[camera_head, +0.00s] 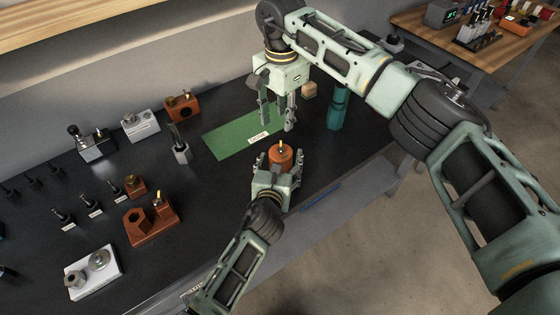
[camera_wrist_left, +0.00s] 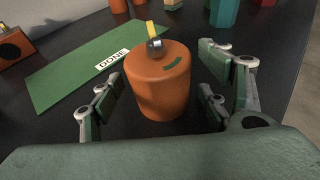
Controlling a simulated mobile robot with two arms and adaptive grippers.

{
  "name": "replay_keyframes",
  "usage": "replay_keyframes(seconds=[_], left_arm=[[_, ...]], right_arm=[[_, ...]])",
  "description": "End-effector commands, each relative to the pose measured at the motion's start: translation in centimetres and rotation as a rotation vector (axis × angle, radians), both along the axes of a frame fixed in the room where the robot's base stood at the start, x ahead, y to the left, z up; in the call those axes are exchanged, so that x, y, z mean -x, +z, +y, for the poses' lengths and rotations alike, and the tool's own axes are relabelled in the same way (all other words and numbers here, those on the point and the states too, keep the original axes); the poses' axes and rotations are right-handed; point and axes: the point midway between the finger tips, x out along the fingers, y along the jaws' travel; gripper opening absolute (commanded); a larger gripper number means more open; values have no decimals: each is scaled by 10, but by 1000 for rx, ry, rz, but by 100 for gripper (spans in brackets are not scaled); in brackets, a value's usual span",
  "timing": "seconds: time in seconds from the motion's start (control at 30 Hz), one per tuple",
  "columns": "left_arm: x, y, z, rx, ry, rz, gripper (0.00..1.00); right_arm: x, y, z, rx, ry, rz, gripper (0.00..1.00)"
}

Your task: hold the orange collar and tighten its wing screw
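The orange collar (camera_head: 281,158) stands upright on the dark bench near its front edge. In the left wrist view the collar (camera_wrist_left: 160,88) is a smooth orange cylinder with a dark green mark on top. Its wing screw (camera_wrist_left: 153,38) stands up from the top, with a yellow tab on a grey stem. My left gripper (camera_head: 281,166) is open, its fingers on either side of the collar, with gaps showing in the left wrist view. My right gripper (camera_head: 278,124) is open and empty, pointing down above the green mat, behind the collar.
The green mat (camera_head: 225,143) carries a DONE label (camera_head: 258,138). A teal post (camera_head: 338,108) stands to the right of the mat. An orange block with a hexagonal hole (camera_head: 140,229) and a grey plate (camera_head: 92,276) stand to the left. Bench between these and the collar is clear.

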Motion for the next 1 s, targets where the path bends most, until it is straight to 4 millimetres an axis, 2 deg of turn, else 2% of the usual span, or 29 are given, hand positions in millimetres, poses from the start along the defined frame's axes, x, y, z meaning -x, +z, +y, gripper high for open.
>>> replay_keyframes(seconds=[0.53,1.0], left_arm=[[0,1,0,0,0,0,71],[0,6,0,1,0,0,71]], right_arm=[[0,1,0,0,0,0,31],[0,10,0,0,0,0,31]])
